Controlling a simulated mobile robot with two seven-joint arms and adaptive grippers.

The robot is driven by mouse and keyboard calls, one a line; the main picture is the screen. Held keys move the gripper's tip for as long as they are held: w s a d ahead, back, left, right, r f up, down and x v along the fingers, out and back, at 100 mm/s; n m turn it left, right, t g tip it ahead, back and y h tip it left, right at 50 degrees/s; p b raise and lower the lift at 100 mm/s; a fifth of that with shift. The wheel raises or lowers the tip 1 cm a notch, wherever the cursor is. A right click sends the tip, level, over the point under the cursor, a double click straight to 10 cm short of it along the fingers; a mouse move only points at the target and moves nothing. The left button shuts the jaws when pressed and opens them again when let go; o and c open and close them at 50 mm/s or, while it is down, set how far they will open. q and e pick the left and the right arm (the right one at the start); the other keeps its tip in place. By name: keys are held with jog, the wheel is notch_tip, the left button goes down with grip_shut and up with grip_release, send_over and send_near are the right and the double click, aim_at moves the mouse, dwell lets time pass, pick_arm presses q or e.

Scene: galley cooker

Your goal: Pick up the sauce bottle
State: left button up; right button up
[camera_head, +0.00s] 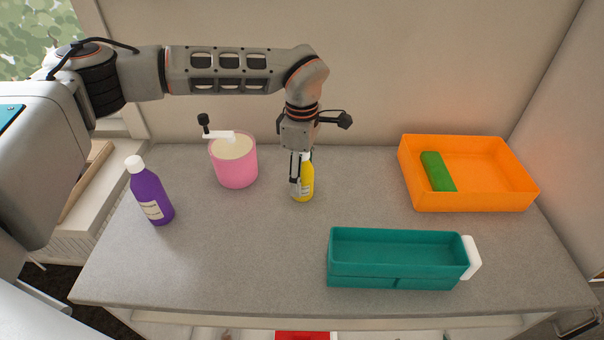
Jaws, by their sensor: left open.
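A yellow bottle (308,184) with a pale cap and label stands upright near the back middle of the grey counter. It looks like the sauce bottle. My left gripper (297,184) points down right at this bottle, with its fingers open. A finger covers the left side of the bottle, and the gripper body hides part of its top. I cannot tell whether the fingers touch it. A purple bottle (150,195) with a white cap and label stands upright at the left of the counter. My right gripper does not show.
A pink pot (236,170) with a white and black handle stands left of the gripper. An orange tray (470,199) holding a green block (437,171) is at the right. A teal box (365,272) with a white end piece lies at the front right. The front left counter is clear.

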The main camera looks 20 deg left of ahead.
pick_arm(q)
jog(key=shift+f, duration=0.7)
jog(key=c, duration=1.3)
jog(key=shift+r, duration=0.1)
